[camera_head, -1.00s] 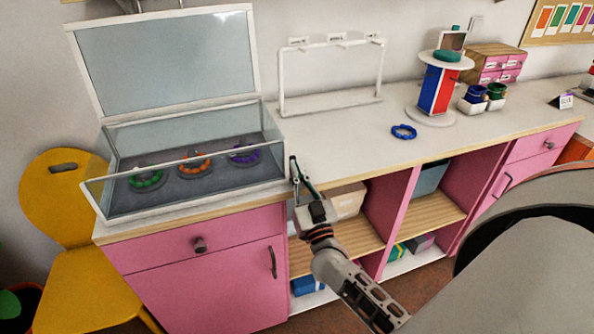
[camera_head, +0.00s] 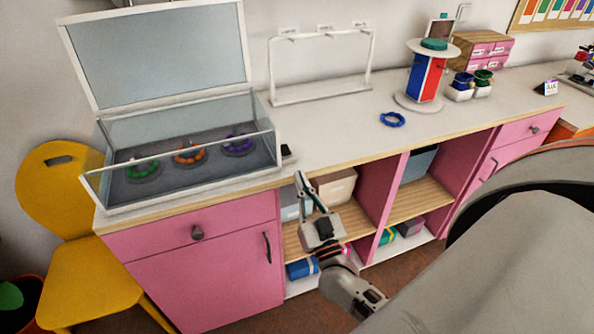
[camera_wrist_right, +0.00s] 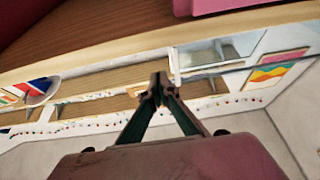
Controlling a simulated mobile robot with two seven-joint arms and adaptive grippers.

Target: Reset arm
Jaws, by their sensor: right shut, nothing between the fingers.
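My right gripper (camera_head: 300,177) is shut and empty. In the head view it hangs in front of the counter's front edge, by the open shelf, below and to the right of the glass display case. It touches nothing that I can see. In the right wrist view my right gripper (camera_wrist_right: 159,78) shows its two fingertips together with nothing between them. My left gripper is not in the frames.
The display case (camera_head: 187,184) has its lid up and holds green, orange and purple bead rings. A blue bead ring (camera_head: 392,119) lies on the counter (camera_head: 340,129). A white rack (camera_head: 322,96) and a red-and-blue stand (camera_head: 424,80) are behind. A yellow chair (camera_head: 75,248) stands left.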

